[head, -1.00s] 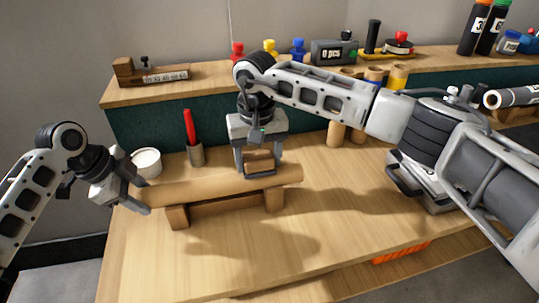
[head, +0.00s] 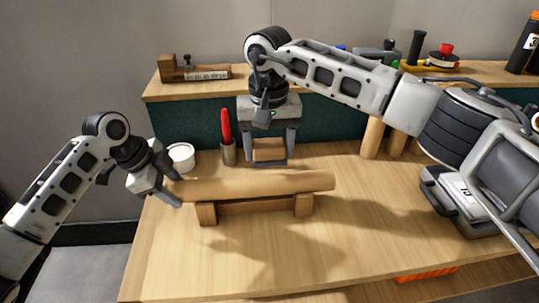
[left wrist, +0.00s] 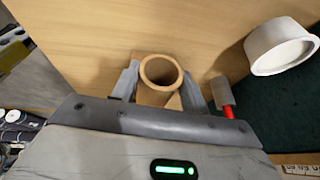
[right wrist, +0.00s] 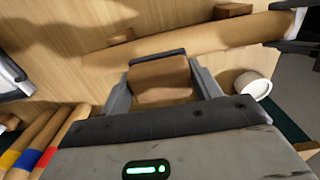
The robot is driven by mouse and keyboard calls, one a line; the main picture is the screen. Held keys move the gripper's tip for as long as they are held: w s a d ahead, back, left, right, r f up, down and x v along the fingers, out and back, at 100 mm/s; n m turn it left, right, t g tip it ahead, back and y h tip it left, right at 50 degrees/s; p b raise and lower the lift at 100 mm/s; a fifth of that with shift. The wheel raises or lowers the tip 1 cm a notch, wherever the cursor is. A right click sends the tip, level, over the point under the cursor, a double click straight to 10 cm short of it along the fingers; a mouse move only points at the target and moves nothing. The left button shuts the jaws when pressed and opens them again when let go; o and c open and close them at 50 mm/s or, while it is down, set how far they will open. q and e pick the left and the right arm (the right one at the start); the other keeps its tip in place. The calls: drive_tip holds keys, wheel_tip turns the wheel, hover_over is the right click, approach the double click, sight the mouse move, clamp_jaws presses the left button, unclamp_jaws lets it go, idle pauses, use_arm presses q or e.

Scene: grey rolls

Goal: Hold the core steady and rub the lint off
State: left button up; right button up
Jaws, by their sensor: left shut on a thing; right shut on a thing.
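The core, a brown cardboard tube (head: 250,185), lies level across a wooden cradle (head: 255,208) on the bench. My left gripper (head: 172,185) is shut on its left end; the left wrist view shows the tube's open end (left wrist: 160,70) between the fingers. My right gripper (head: 268,152) is shut on a wooden block (head: 269,148) with a dark edge, also in the right wrist view (right wrist: 160,78). The block appears just above or behind the core, with a small gap showing in the head view. I cannot make out lint on the core.
Behind the core stand a white tub (head: 181,156) and a red-handled tool in a cup (head: 228,151). Upright brown tubes (head: 373,138) stand at the back right. A grey device (head: 455,205) sits on the right. The bench front is clear.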

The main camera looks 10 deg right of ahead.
drive_tip(key=shift+r, duration=1.65)
use_arm(q)
drive_tip(key=o, duration=1.1)
drive_tip(key=v, duration=1.2)
use_arm(e)
drive_tip(key=shift+f, duration=0.1)
